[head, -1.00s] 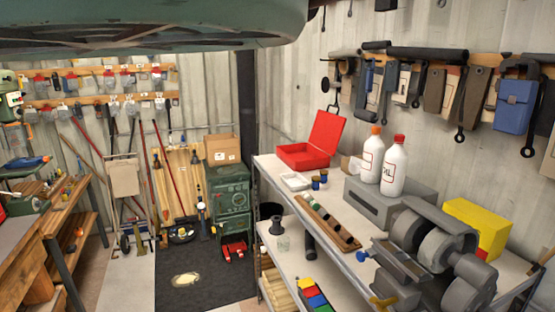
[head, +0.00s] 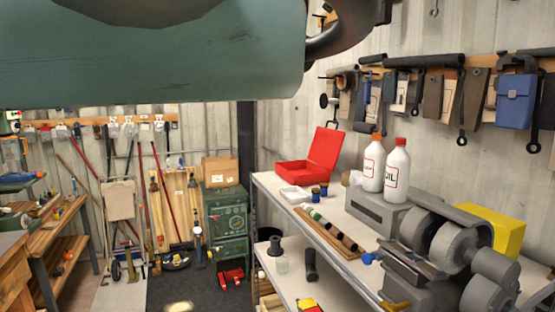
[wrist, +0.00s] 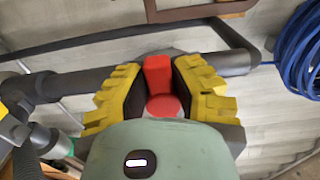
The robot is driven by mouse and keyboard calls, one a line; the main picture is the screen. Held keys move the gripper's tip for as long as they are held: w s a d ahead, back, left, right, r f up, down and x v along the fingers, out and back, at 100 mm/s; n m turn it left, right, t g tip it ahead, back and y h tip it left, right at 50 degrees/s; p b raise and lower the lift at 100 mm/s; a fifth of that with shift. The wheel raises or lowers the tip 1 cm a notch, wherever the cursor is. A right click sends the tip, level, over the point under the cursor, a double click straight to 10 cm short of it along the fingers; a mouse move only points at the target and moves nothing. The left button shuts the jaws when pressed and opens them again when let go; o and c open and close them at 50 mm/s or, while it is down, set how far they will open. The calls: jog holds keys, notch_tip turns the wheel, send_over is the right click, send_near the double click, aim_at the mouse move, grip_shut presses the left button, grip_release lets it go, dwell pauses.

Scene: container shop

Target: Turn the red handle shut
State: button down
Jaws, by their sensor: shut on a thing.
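The red handle (wrist: 158,72) shows in the wrist view at the upper middle, with a round red part below it. My gripper (wrist: 161,82) has its yellow-and-black fingers on either side of the handle and is shut on it. The handle sits on dark grey pipe (wrist: 88,84) that runs left and right of it. Part of the handle is hidden behind the fingers and my gripper's body. Neither the handle nor my gripper shows in the head view.
A coiled blue hose (wrist: 301,50) hangs at the right of the wrist view. In the head view, a workbench (head: 335,258) holds an open red case (head: 297,172), two white bottles and a bench grinder (head: 442,245). Open floor (head: 195,292) lies left of it.

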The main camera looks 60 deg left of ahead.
jog(key=shift+f, duration=0.15)
jog(key=c, duration=0.8)
grip_release()
jog(key=v, duration=1.2)
